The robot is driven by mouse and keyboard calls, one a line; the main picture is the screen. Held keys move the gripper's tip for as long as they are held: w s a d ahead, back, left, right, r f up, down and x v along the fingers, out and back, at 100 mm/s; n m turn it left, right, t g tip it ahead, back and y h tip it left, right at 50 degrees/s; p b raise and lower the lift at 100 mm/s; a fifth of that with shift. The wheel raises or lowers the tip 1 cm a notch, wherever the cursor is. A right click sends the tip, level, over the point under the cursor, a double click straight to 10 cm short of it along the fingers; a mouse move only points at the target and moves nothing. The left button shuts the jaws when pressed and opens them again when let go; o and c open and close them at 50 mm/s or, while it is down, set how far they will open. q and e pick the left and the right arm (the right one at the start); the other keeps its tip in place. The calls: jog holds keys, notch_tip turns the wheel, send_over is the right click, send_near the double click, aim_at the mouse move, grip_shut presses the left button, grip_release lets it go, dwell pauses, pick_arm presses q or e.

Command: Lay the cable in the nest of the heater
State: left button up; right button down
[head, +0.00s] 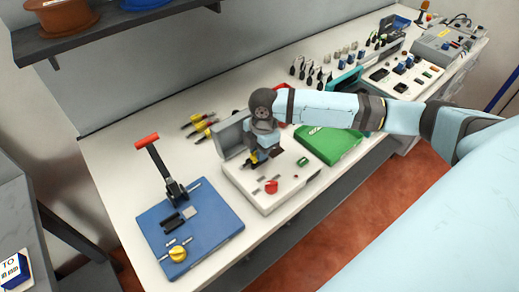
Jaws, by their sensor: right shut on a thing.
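The white box with a raised grey lid, a red knob and a green button looks like the heater (285,200). It stands on the white bench at the middle of the head view. My right gripper (256,161) points down over it, close to its top and in front of the lid. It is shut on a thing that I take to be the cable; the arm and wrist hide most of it. A small yellow and dark part shows at the fingertips. The nest is mostly hidden under the gripper. My left gripper is not in view.
A blue-based lever press (205,238) with a red handle stands left of the heater. A green box (328,143) stands to its right. Yellow-handled tools (200,124) lie behind. Several hanging cables (308,72) and devices line the back right. A shelf (110,32) overhangs upper left.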

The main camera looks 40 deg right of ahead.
jog(key=shift+f+p, duration=0.25)
jog(key=shift+p, duration=0.1)
dwell(0.7)
jog(key=shift+s+a+f, duration=0.1)
dwell(0.4)
